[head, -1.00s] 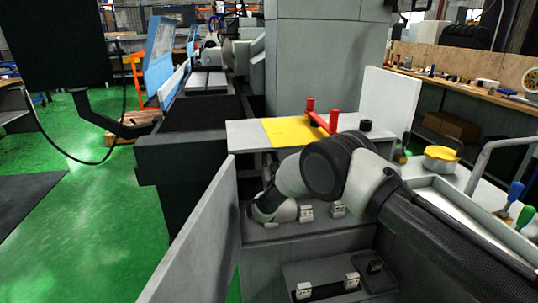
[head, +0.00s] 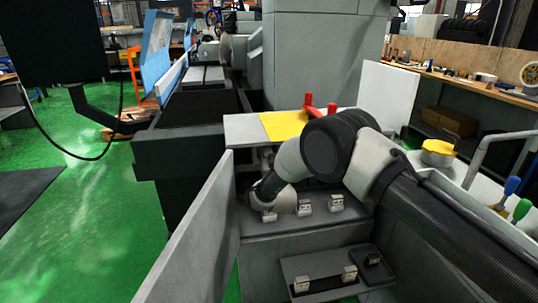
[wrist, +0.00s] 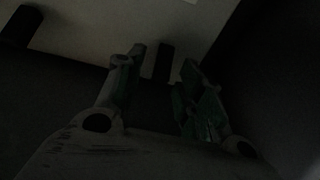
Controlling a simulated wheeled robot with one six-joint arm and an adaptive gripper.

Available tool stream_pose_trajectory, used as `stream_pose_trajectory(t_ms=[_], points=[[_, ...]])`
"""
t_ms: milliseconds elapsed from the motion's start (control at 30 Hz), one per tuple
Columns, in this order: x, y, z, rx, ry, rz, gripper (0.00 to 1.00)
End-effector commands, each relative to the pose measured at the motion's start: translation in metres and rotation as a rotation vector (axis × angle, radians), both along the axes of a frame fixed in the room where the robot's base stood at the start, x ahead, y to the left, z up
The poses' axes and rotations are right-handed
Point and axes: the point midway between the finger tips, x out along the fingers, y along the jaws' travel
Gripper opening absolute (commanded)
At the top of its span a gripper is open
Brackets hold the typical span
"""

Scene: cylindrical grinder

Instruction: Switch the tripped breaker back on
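An open grey cabinet has small pale breaker-like blocks on its inner ledge: a left block (head: 269,216), a middle block (head: 305,207) and a right block (head: 336,202). A lower panel (head: 325,266) carries more small blocks. I cannot tell which breaker is tripped. My arm reaches into the cabinet, and its wrist hides the back left part. My gripper (wrist: 163,65) shows only in the dark wrist view, with its two fingers apart and nothing seen held. A dark upright bar (wrist: 165,58) shows between the fingertips; I cannot tell whether it is touched.
The cabinet door (head: 192,232) stands open at the left. A ledge above holds a yellow sheet (head: 284,125) and a red-handled item (head: 318,112). A cart with a yellow-lidded tin (head: 438,152) and screwdrivers (head: 511,190) is at the right. Green floor is free at the left.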

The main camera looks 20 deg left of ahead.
Motion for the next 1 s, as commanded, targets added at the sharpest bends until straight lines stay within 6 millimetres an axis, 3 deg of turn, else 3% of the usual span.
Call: stream_pose_trajectory(t_ms=[500,700,1000], points=[[-0.082,-0.050,-0.027,-0.003,0.002,0.002,0.38],[-0.094,-0.057,-0.030,0.000,0.000,0.001,0.38],[-0.094,-0.057,-0.031,0.000,0.000,0.001,0.38]])
